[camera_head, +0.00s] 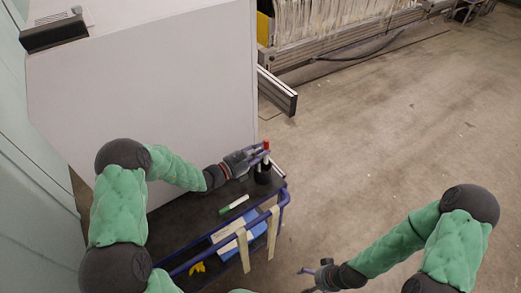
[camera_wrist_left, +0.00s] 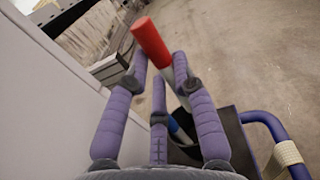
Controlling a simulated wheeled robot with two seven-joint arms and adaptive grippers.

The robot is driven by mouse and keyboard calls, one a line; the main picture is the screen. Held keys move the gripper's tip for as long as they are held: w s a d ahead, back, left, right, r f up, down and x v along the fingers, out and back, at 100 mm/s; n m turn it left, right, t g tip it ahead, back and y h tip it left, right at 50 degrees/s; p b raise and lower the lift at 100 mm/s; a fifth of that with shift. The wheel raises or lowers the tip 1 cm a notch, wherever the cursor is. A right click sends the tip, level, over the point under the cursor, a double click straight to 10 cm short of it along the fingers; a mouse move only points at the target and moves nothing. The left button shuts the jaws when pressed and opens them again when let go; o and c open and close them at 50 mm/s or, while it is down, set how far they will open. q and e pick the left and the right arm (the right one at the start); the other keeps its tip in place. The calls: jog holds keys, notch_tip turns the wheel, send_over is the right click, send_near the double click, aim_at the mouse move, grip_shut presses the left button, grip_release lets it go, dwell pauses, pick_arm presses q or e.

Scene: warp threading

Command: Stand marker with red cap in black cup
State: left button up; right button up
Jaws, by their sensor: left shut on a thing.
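The marker with the red cap (camera_head: 266,144) stands roughly upright, cap up, above the black cup (camera_head: 263,175) on the dark cart top. My left gripper (camera_head: 262,157) is shut on this marker. In the left wrist view the red cap (camera_wrist_left: 151,42) sticks out past the purple fingers (camera_wrist_left: 165,85), with the pale marker body running down between them. The black cup also shows there, behind the fingers (camera_wrist_left: 237,140). Whether the marker's lower end is inside the cup is hidden. My right gripper (camera_head: 310,273) is low, away from the cart, and too small to read.
A marker with green (camera_head: 234,204) lies on the cart top (camera_head: 190,213), left of the cup. A blue rail (camera_head: 284,196) with beige straps edges the cart; a blue-and-white item (camera_head: 238,236) and a yellow item (camera_head: 198,267) sit lower. A large white cabinet (camera_head: 150,90) stands behind.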

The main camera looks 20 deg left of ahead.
pick_arm(q)
notch_tip(320, 180, down, 7)
jog(key=b, duration=0.4)
jog(key=shift+b, duration=0.3)
dwell(0.3)
jog(key=o, duration=0.9)
jog(key=v, duration=1.2)
dwell(0.5)
